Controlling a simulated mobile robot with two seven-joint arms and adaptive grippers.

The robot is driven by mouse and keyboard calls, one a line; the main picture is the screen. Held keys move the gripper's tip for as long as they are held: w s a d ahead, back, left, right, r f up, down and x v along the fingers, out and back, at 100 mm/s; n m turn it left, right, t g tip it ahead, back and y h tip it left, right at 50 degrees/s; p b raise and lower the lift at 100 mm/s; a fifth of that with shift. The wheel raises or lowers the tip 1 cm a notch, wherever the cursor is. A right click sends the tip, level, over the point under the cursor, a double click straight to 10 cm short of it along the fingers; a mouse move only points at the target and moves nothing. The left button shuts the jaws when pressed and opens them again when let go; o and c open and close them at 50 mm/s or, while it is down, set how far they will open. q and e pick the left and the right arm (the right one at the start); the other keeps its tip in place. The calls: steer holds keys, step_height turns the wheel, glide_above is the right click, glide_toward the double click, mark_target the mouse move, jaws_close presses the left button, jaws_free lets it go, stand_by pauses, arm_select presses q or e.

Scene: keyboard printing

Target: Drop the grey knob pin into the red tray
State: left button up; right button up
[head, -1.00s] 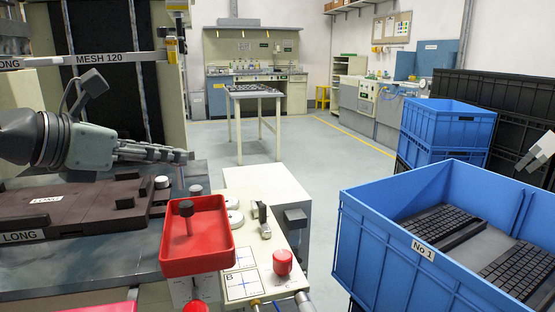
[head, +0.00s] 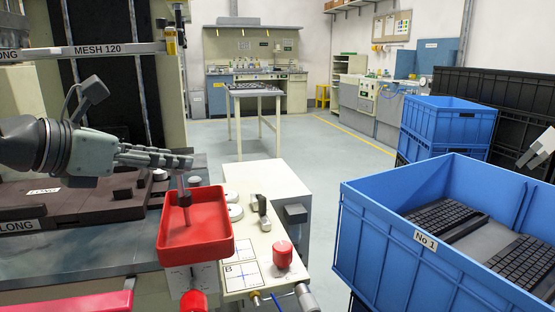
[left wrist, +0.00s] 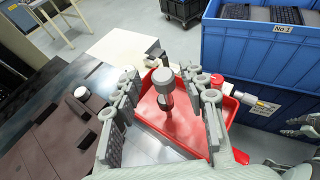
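The red tray (head: 222,249) sits at the left of the white machine top. A grey knob pin (head: 184,200) stands upright inside it. In the left wrist view, its grey knob (left wrist: 162,76) shows between my fingers, with a darker collar and stem below. A paler grey rod shows above the pin in the head view; I cannot tell whether it is a separate part. My left gripper (head: 187,161) is over the tray's back left, its fingers (left wrist: 166,98) spread with gaps either side of the pin. My right gripper (head: 538,150) shows only partly at the right edge.
Another grey knob (head: 195,181) stands behind the tray. A dark fixture (head: 85,203) lies left. A red knob (head: 282,254) and a lever (head: 262,205) stand right of the tray. A blue crate (head: 375,240) with keyboards is at the right.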

arm_select(q)
step_height(320, 180, up, 10)
stand_by(0.8)
steer(key=shift+f, duration=0.1)
